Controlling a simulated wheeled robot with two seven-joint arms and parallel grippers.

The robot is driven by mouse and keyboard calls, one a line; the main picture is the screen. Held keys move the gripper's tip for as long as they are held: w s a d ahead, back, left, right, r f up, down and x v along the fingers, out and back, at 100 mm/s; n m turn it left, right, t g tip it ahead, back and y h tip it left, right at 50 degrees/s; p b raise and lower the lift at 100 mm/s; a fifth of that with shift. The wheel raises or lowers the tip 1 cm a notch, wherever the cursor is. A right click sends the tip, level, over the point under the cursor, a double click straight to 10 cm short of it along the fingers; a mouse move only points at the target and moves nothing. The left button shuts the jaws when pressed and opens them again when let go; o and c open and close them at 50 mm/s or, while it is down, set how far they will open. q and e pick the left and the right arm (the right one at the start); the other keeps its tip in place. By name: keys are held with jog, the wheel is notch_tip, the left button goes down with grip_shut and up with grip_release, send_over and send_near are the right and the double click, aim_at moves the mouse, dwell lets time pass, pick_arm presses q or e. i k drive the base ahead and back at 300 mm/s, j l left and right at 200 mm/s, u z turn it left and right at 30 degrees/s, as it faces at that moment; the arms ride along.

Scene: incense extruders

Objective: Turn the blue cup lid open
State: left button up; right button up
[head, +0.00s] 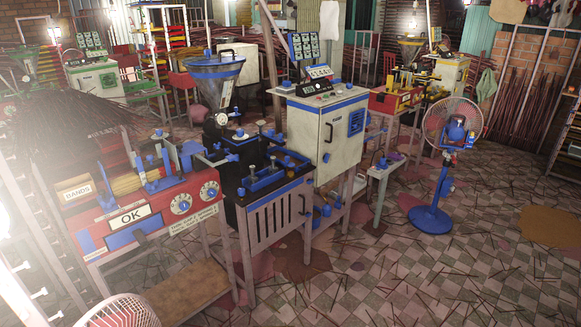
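No part clearly labelled as the blue cup lid stands out. Neither of my grippers is in view.
A white cabinet with blue trim (325,135) stands right of the hopper. A red bench with an OK sign (145,215) is at the left. A blue standing fan (430,215) is at the right. Thin sticks litter the tiled floor (400,285), which is otherwise mostly open.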

aim_at(287, 157)
jog(key=i+l+u, duration=0.1)
jog(key=l, duration=0.25)
jog(key=i+l, duration=0.3)
jog(key=i+l+u, duration=0.15)
jog(key=l, duration=0.25)
jog(key=i+l, duration=0.25)
jog(key=l, duration=0.15)
jog(key=i+l+u, duration=0.15)
jog(key=l, duration=0.2)
